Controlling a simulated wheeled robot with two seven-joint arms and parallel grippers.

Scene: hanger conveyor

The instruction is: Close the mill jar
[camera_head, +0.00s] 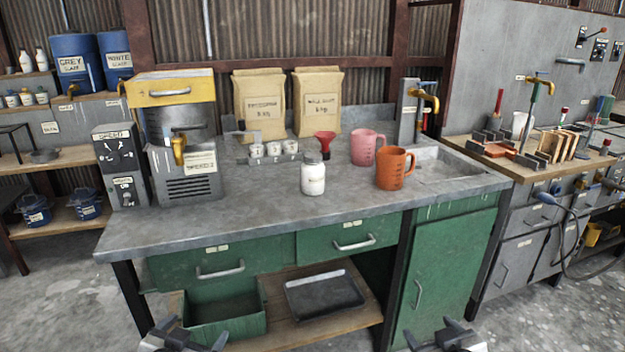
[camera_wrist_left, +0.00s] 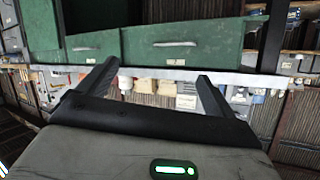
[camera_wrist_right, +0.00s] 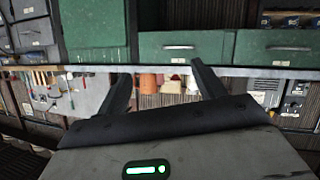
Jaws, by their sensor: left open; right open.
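A small white jar (camera_head: 313,180) with a label and a greyish top stands upright on the grey workbench (camera_head: 255,212). It looks like the mill jar; I cannot tell how its top is seated. To its left stands a grey machine (camera_head: 190,188) with a yellow top panel and a yellow tap-like part. My left gripper (camera_head: 196,337) and right gripper (camera_head: 447,337) are low in front of the bench, far from the jar. Both are open and empty, also in the left wrist view (camera_wrist_left: 155,75) and right wrist view (camera_wrist_right: 160,76).
Two paper sacks (camera_head: 258,100) stand behind. A sink (camera_head: 450,166) is at right. The bench front is clear; an open green drawer (camera_head: 226,322) is below.

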